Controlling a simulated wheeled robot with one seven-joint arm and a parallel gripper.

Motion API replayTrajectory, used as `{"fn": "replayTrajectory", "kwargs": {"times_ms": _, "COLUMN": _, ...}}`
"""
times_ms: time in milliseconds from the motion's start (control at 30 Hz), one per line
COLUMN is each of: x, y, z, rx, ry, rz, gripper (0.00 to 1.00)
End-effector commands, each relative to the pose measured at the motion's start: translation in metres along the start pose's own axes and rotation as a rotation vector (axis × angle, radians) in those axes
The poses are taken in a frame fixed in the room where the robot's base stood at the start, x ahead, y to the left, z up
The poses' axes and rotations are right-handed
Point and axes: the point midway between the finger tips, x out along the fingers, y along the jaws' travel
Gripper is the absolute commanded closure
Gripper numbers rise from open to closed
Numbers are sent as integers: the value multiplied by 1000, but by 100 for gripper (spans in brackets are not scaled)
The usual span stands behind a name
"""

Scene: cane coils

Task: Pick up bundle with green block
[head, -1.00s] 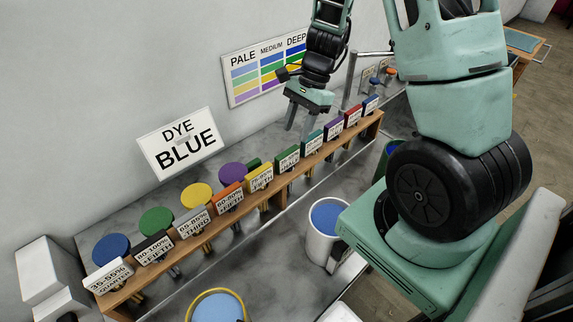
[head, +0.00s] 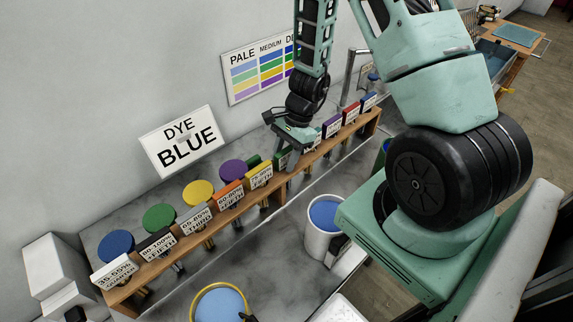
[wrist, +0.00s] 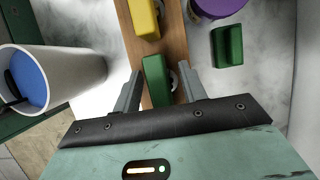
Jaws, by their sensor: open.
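A green block (wrist: 155,80) sits on the wooden rack (wrist: 174,45), beside a yellow block (wrist: 145,18). In the head view the green block (head: 281,158) stands in the row of tagged blocks, partly covered by my gripper (head: 291,158). In the wrist view my gripper (wrist: 160,70) is open, with one finger on each side of the green block. I cannot tell whether the fingers touch it. The cane bundle below the block is mostly hidden. Another green block (wrist: 228,45) stands apart, behind the rack.
Tagged blocks of other colours, such as orange (head: 230,194) and purple (head: 332,125), line the rack close to my gripper. A white bucket of blue liquid (head: 322,228) stands in front. Coloured discs, including a purple one (head: 233,173), lie behind. The wall is close.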

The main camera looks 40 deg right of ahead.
Motion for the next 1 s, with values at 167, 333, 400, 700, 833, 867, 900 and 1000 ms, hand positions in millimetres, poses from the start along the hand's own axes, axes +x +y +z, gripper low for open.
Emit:
{"fn": "replayTrajectory", "kwargs": {"times_ms": 167, "x": 0, "y": 0, "z": 0, "rx": 0, "ry": 0, "rz": 0, "gripper": 72}}
{"fn": "replayTrajectory", "kwargs": {"times_ms": 333, "x": 0, "y": 0, "z": 0, "rx": 0, "ry": 1, "rz": 0, "gripper": 100}}
{"fn": "replayTrajectory", "kwargs": {"times_ms": 400, "x": 0, "y": 0, "z": 0, "rx": -1, "ry": 0, "rz": 0, "gripper": 100}}
{"fn": "replayTrajectory", "kwargs": {"times_ms": 700, "x": -4, "y": -1, "z": 1, "rx": -2, "ry": 1, "rz": -1, "gripper": 100}}
{"fn": "replayTrajectory", "kwargs": {"times_ms": 833, "x": -13, "y": -1, "z": 5, "rx": -3, "ry": 2, "rz": -3, "gripper": 100}}
{"fn": "replayTrajectory", "kwargs": {"times_ms": 867, "x": -16, "y": -1, "z": 6, "rx": -4, "ry": 1, "rz": -3, "gripper": 100}}
{"fn": "replayTrajectory", "kwargs": {"times_ms": 900, "x": -20, "y": -1, "z": 8, "rx": -5, "ry": 2, "rz": -3, "gripper": 100}}
{"fn": "replayTrajectory", "kwargs": {"times_ms": 1000, "x": -34, "y": -1, "z": 14, "rx": -5, "ry": 2, "rz": -4, "gripper": 100}}
